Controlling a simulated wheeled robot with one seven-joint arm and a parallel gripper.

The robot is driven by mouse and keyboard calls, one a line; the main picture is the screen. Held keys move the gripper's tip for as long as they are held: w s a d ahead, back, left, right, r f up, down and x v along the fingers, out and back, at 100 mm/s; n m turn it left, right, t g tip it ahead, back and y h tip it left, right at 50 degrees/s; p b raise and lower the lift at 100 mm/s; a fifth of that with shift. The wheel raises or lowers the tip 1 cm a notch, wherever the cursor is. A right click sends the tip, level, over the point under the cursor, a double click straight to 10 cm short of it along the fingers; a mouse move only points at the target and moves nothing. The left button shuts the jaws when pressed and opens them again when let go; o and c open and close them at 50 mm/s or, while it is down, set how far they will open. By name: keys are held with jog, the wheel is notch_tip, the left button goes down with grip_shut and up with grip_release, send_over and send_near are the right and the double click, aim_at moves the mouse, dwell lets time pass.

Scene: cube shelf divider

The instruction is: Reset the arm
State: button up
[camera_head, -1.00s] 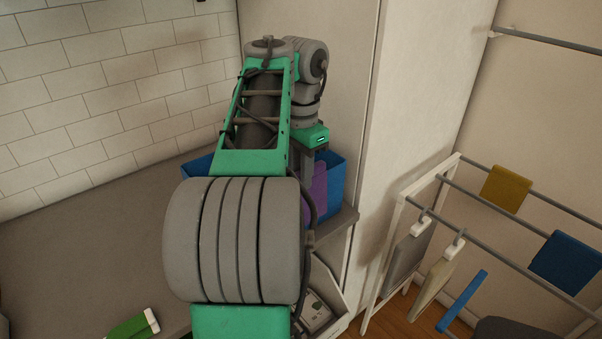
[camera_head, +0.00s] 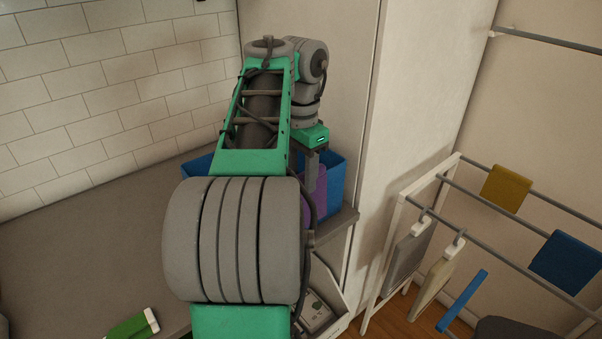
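My arm reaches out over the grey counter, with its green and grey links bent downward at the far end. My gripper (camera_head: 311,178) points down at the blue bin (camera_head: 335,183) by the tall white cabinet side. A purple thing (camera_head: 318,193) stands in or at the bin, right beside the gripper. My arm hides much of the bin and of the purple thing. The fingertips are too small and partly hidden, so I cannot tell whether they are open, or whether they touch the purple thing.
The counter (camera_head: 80,255) is mostly bare at left, with a green and white object (camera_head: 133,326) at its front. The white cabinet (camera_head: 345,70) rises close behind the gripper. A drying rack (camera_head: 400,205) with hanging cloths stands at right. A tiled wall is at left.

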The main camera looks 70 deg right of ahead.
notch_tip(320, 180, up, 8)
jog(key=p, duration=0.6)
jog(key=shift+f, duration=0.15)
jog(key=w+a+f+n+h, duration=0.1)
jog(key=w+a+f+n, duration=0.2)
jog(key=w+a+n, duration=0.4)
jog(key=w+a+f+n+h, duration=0.1)
jog(key=w+a+f+n, duration=0.1)
jog(key=w+a+n, duration=0.4)
jog(key=w+a+f+n+t, duration=0.1)
jog(key=a+f+n, duration=0.2)
jog(key=a, duration=0.5)
jog(key=w+a+f+n+t+y, duration=0.1)
jog(key=a+f+n, duration=0.2)
jog(key=a, duration=0.6)
jog(key=w+a+f+n+t+y, duration=0.1)
jog(key=a+f+n, duration=0.3)
jog(key=a, duration=0.5)
jog(key=shift+w+a+n+t, duration=0.25)
jog(key=shift+w+n+t, duration=0.05)
jog(key=shift+n, duration=0.1)
